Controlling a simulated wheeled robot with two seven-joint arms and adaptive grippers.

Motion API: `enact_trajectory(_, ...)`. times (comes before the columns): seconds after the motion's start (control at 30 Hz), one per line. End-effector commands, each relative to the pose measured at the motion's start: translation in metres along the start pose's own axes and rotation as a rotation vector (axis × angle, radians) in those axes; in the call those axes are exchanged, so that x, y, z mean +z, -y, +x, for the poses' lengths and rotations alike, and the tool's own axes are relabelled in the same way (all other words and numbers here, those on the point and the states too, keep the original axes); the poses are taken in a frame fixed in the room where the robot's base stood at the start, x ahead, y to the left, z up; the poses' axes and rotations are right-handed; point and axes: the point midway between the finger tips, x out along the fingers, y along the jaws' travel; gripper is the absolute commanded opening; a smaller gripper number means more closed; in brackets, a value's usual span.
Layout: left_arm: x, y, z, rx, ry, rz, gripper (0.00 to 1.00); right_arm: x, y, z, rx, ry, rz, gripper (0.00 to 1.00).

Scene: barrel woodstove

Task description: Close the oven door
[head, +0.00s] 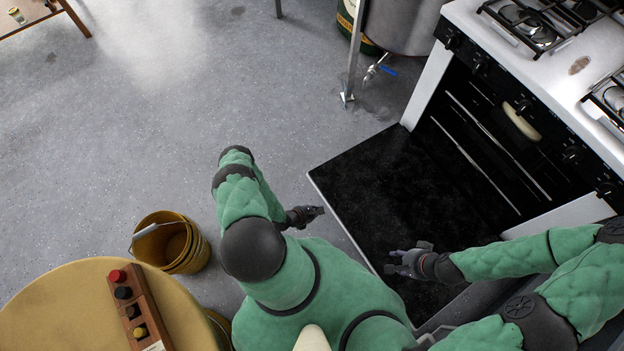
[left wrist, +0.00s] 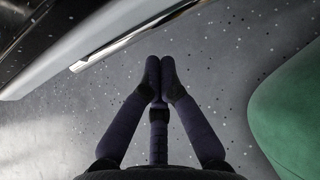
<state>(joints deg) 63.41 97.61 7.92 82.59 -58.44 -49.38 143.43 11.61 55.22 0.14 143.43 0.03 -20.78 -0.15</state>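The oven (head: 500,125) stands at the right of the head view. Its black door (head: 375,185) is swung down open, its inner face turned up. My right gripper (head: 398,262) is over the near part of the open door, its fingers spread and empty; whether it touches the door is unclear. My left gripper (head: 312,212) is just left of the door's outer edge, above the floor. In the left wrist view its fingertips (left wrist: 160,72) are together with nothing between them, and a pale metallic door edge (left wrist: 130,35) runs beyond them.
A yellow bucket (head: 172,243) and a round yellow table (head: 70,310) with a button box (head: 140,308) stand at lower left. A steel vat (head: 400,25) with a blue-handled tap is behind the oven door. Grey floor left of the door is open.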

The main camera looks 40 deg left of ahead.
Motion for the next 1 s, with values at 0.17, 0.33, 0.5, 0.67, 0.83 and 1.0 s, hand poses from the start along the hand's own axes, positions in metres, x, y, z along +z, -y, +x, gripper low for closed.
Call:
enact_trajectory(0.17,0.007,-0.001,0.012,0.0,0.0,0.0,0.0,0.0,-0.002,0.006,0.0,0.001,0.0,0.4)
enact_trajectory(0.33,0.021,-0.001,0.001,0.0,0.0,0.0,0.0,0.0,-0.002,0.006,0.0,0.0,0.0,0.4)
enact_trajectory(0.5,0.029,0.0,-0.006,0.0,0.0,0.0,0.0,0.0,-0.002,0.007,0.0,0.0,0.0,0.4)
enact_trajectory(0.67,0.032,0.0,-0.009,0.0,-0.001,0.0,0.0,0.0,-0.002,0.007,0.0,0.0,0.0,0.4)
enact_trajectory(0.83,0.032,0.0,-0.009,0.0,-0.001,0.0,0.0,0.0,-0.002,0.007,0.0,0.0,0.0,0.4)
enact_trajectory(1.0,0.032,0.0,-0.009,0.0,-0.002,0.0,0.0,0.0,-0.002,0.006,0.0,0.0,0.0,0.4)
